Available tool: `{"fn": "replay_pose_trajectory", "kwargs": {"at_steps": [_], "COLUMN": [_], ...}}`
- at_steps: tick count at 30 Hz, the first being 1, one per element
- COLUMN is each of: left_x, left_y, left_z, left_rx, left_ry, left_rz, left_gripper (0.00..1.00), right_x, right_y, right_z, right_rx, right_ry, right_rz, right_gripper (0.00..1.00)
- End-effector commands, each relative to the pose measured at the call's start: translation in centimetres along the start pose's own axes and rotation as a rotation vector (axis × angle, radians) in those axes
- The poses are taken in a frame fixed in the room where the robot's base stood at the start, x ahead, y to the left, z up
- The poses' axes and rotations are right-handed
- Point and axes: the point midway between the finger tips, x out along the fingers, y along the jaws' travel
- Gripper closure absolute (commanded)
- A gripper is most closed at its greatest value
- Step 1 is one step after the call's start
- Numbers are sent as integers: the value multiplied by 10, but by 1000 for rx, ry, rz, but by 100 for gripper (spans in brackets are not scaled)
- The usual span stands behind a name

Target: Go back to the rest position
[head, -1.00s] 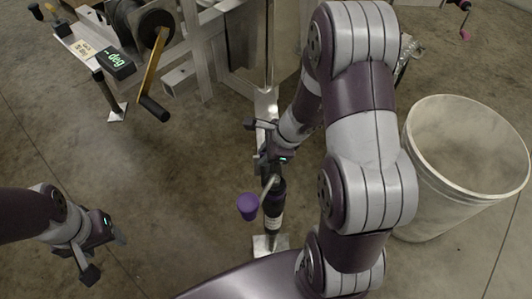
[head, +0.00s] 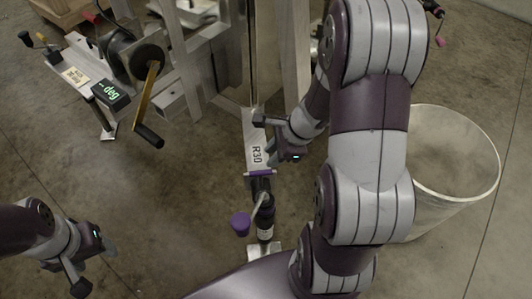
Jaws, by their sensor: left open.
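My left gripper (head: 95,268) hangs at the lower left over bare floor, open and empty. My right gripper (head: 265,140) is near the middle, beside the trailer's aluminium tongue (head: 255,133) marked "R30". Its two dark fingers are apart and I see nothing between them. Just below it stands a black trailer jack (head: 264,215) with a purple crank knob (head: 240,224) and a purple bar (head: 260,173) at its top. My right gripper looks clear of the jack. My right arm hides part of the trailer and floor to the right.
A large white bin (head: 455,160) stands at the right, close to my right arm. A winch (head: 135,58) with a yellow crank (head: 152,88) and a green display (head: 111,92) are at the upper left.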

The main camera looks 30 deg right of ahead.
Motion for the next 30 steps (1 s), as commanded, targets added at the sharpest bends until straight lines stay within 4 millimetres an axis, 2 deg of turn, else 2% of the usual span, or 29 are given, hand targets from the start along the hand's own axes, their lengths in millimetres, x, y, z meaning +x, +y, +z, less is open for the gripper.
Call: {"fn": "replay_pose_trajectory", "kwargs": {"at_steps": [16,18,20,23,27,30], "left_x": [-1,-1,-1,-1,-1,-1], "left_y": [0,0,0,0,0,0], "left_z": [0,0,0,0,0,0], "left_rx": [0,0,0,0,0,0], "left_ry": [-1,0,0,0,0,0], "left_rz": [0,0,0,0,0,0], "left_gripper": [40,40,40,40,40,40], "right_x": [-2,-2,-2,-9,-21,-29], "right_y": [0,2,13,35,58,66], "right_z": [0,-2,-6,-9,5,23], "right_rx": [-3,-61,-191,-543,-1172,-1616], "right_ry": [0,7,26,67,106,129], "right_rz": [1,7,49,147,300,387], "right_gripper": [72,72,72,72,72,72]}}
